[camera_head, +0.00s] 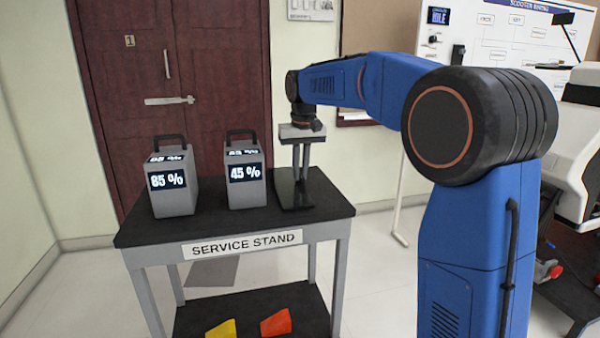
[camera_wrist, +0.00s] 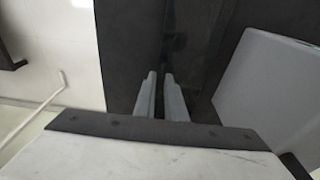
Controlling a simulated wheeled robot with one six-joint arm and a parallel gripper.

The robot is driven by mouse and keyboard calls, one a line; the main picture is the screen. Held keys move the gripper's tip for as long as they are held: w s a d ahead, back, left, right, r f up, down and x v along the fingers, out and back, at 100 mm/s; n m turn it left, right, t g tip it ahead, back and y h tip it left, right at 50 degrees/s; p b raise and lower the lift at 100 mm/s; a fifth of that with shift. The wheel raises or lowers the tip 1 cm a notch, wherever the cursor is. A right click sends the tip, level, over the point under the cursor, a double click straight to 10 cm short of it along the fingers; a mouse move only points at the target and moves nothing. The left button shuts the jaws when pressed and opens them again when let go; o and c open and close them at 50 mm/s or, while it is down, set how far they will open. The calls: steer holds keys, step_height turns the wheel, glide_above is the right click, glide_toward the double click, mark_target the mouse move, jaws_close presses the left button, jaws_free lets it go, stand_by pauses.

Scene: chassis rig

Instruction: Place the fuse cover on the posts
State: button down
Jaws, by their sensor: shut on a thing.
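A dark, flat piece, apparently the fuse cover (camera_head: 285,188), is at the right end of the service stand. My gripper (camera_head: 301,176) points down at it from above. In the wrist view my gripper's two grey fingers (camera_wrist: 160,76) are close together, shut on a thin dark part. This part hardly stands out from the black surface behind it, and I cannot tell whether the piece touches the stand top. I cannot make out the posts in either view.
The service stand (camera_head: 135,230) has a black top. Two grey batteries stand on it, one marked 85 % (camera_head: 173,198) and one marked 45 % (camera_head: 244,188), left of my gripper. Yellow (camera_head: 221,329) and red (camera_head: 276,322) pieces lie on the lower shelf. A white-and-black machine (camera_head: 575,150) stands far right.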

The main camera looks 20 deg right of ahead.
steer(key=shift+f, duration=0.2)
steer(key=c, duration=1.8)
jaws_free()
steer(key=shift+f, duration=0.1)
steer(key=r, duration=0.4)
steer(key=s+r, duration=0.1)
steer(key=r, duration=0.3)
steer(key=s+r, duration=0.1)
steer(key=r, duration=0.3)
